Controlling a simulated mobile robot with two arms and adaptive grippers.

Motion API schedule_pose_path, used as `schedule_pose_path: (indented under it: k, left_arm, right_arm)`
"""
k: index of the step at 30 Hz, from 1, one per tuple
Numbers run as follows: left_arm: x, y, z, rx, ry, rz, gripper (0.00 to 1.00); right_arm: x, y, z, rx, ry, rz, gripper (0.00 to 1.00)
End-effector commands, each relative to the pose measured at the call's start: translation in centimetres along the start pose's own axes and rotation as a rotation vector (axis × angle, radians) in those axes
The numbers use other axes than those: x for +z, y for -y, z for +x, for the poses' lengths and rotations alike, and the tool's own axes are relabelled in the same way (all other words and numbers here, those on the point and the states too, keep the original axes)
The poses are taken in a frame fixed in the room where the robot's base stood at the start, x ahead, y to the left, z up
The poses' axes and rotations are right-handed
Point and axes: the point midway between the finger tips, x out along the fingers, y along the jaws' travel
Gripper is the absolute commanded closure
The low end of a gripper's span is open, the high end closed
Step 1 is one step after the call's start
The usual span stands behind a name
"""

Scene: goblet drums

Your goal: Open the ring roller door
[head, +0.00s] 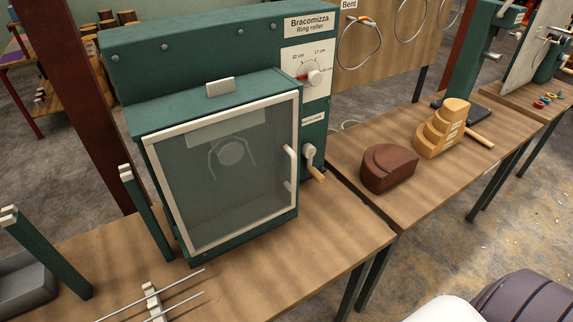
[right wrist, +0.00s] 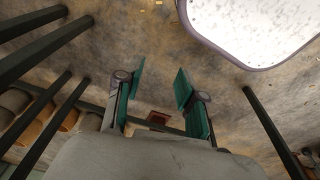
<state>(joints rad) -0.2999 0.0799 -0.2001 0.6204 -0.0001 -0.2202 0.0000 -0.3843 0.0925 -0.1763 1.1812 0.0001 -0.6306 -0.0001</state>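The ring roller (head: 190,50) is a dark green machine on a wooden table in the head view. Its door (head: 225,208) is a glass panel in a pale frame and looks shut. A pale vertical bar handle (head: 290,167) sits on the door's right edge. A round roller with a curved ring shows dimly behind the glass. My right gripper (right wrist: 160,87) shows in the right wrist view, its two green-padded fingers apart with nothing between them. It is away from the door, which does not show in that view. My left gripper is not in view.
A crank with a wooden grip (head: 316,171) projects right of the door. A brown block (head: 389,168) and a stepped wooden block (head: 440,130) sit on the right table (head: 440,177).

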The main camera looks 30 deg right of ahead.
Motion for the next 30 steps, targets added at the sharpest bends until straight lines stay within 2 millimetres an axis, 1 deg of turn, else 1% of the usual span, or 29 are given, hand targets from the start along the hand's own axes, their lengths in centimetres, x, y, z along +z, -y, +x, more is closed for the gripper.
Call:
schedule_pose_path:
  k: [1, 2, 3, 5, 6, 8, 9, 11, 12, 17, 18, 20, 24, 26, 27, 29, 30]
  left_arm:
    - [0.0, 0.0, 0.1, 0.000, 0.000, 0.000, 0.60]
    - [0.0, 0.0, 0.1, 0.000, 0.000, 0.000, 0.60]
    - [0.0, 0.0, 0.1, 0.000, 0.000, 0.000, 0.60]
    - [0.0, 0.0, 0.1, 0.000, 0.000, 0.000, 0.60]
    - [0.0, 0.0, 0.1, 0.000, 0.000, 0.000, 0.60]
    - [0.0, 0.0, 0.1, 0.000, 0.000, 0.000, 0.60]
    - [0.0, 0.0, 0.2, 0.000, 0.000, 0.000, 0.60]
    - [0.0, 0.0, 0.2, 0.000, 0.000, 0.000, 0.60]
    - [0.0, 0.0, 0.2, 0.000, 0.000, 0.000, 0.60]
    - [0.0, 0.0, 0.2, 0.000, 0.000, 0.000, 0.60]
    - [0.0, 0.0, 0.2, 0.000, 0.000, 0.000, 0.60]
    - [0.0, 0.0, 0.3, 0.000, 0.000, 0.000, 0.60]
    - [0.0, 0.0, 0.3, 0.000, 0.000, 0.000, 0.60]
    - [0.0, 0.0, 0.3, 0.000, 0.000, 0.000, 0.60]
    - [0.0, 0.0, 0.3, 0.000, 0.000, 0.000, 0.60]
    - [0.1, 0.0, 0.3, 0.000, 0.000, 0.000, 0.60]
    - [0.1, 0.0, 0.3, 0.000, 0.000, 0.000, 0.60]
  right_arm:
    - [-2.1, -0.1, -1.8, 0.001, -0.020, 0.003, 0.61]
    - [-3.3, -0.2, -3.0, 0.002, -0.028, 0.005, 0.61]
    - [-4.7, -0.3, -4.6, 0.003, -0.037, 0.007, 0.61]
    - [-6.6, -0.4, -7.2, 0.005, -0.051, 0.010, 0.61]
    - [-7.7, -0.5, -9.1, 0.006, -0.059, 0.012, 0.61]
    - [-9.1, -0.6, -11.9, 0.008, -0.073, 0.015, 0.61]
    - [-9.9, -0.7, -13.7, 0.010, -0.083, 0.017, 0.61]
    - [-10.9, -0.9, -16.2, 0.014, -0.099, 0.021, 0.61]
    - [-11.5, -1.1, -17.8, 0.018, -0.112, 0.025, 0.61]
    - [-13.7, -2.0, -23.8, 0.046, -0.197, 0.055, 0.61]
    - [-14.4, -2.4, -25.4, 0.058, -0.232, 0.069, 0.61]
    - [-15.7, -3.2, -27.8, 0.081, -0.302, 0.096, 0.61]
    - [-20.2, -6.5, -34.4, 0.168, -0.589, 0.198, 0.61]
    - [-21.8, -7.6, -36.5, 0.195, -0.707, 0.229, 0.61]
    - [-22.8, -8.3, -38.0, 0.212, -0.786, 0.246, 0.61]
    - [-24.2, -9.2, -40.1, 0.231, -0.901, 0.263, 0.61]
    - [-25.0, -9.7, -41.5, 0.242, -0.975, 0.270, 0.61]
